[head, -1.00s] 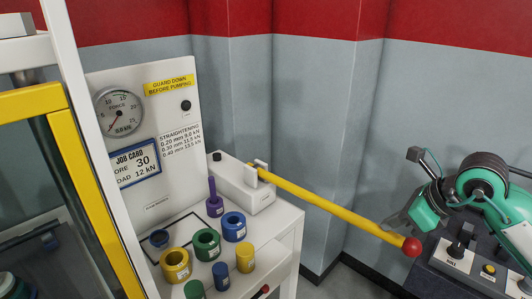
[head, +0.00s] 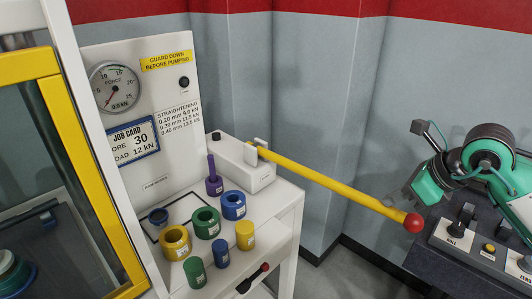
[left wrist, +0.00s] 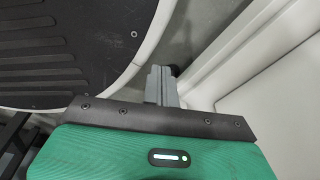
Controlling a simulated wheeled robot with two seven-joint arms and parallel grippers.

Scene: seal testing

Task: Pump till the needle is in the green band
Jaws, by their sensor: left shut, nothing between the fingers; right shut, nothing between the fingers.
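The round force gauge (head: 116,86) is on the white panel at left. The white pump (head: 243,174) stands on the bench, with a long yellow lever (head: 325,180) sloping down right to a red knob (head: 413,222). My right gripper (head: 394,200) is shut and empty, at the lever just short of the knob; I cannot tell whether it touches. My left gripper (left wrist: 163,84) is shut and empty in the left wrist view.
A job card (head: 132,142) reads 30 and 12 kN. A yellow-framed guard (head: 92,190) stands at left. Several coloured collars, including a green one (head: 206,222), crowd the bench. A red-tipped black handle (head: 252,278) is below them.

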